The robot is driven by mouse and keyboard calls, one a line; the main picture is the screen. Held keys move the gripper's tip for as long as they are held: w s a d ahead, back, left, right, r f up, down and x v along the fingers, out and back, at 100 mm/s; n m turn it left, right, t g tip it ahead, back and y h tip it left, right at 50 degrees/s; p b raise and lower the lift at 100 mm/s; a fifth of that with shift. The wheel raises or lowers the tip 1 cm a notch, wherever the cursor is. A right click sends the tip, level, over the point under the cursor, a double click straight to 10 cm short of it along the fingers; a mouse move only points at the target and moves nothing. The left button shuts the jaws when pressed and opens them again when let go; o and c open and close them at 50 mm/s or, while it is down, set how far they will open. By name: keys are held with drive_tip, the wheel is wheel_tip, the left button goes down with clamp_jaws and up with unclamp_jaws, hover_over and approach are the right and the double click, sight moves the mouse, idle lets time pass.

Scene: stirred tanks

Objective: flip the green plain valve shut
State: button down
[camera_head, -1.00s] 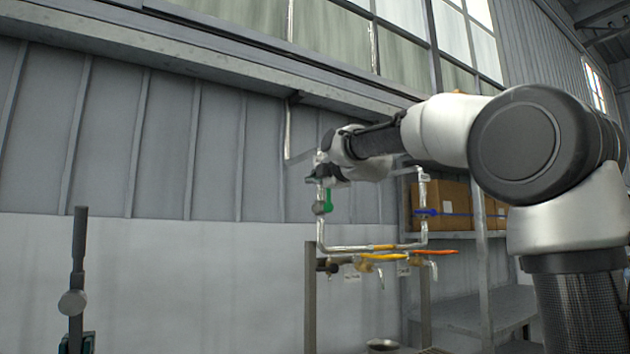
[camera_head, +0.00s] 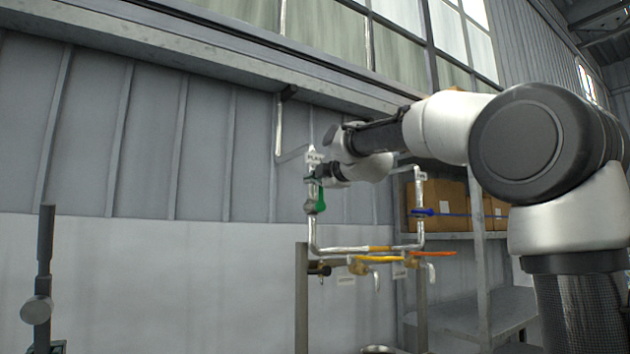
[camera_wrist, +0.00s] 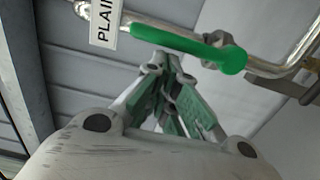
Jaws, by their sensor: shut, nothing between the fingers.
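The green plain valve handle (camera_head: 320,199) hangs down along the upright pipe at the left of the pipe frame. In the wrist view the green handle (camera_wrist: 190,45) runs roughly in line with its pipe, beside a white tag (camera_wrist: 105,22) reading "PLAI", cut off at the edge. The tag (camera_head: 314,157) also shows above the handle in the head view. My gripper (camera_wrist: 168,66) is shut and empty, its fingertips close to the handle's side; I cannot tell whether they touch. In the head view my gripper (camera_head: 319,174) is just above the handle, partly in front of the pipe.
A blue handle (camera_head: 424,212) sits on the right upright pipe. Yellow (camera_head: 378,258) and orange (camera_head: 434,253) handles lie along the lower pipe. Shelves with cardboard boxes (camera_head: 448,204) stand behind at the right. A grey wall is behind the pipes.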

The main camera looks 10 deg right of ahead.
drive_tip(key=shift+w+d+r+m, duration=0.2)
drive_tip(key=shift+d+m, duration=0.2)
drive_tip(key=shift+m, duration=0.3)
drive_tip(key=w+d+f+m, duration=0.3)
drive_tip(key=d+m, duration=0.7)
drive_tip(key=m, duration=0.6)
drive_tip(key=shift+f+g+y, duration=0.4)
drive_tip(key=shift+f, duration=0.3)
drive_tip(key=shift+w+m, duration=0.1)
drive_tip(key=shift+m, duration=0.2)
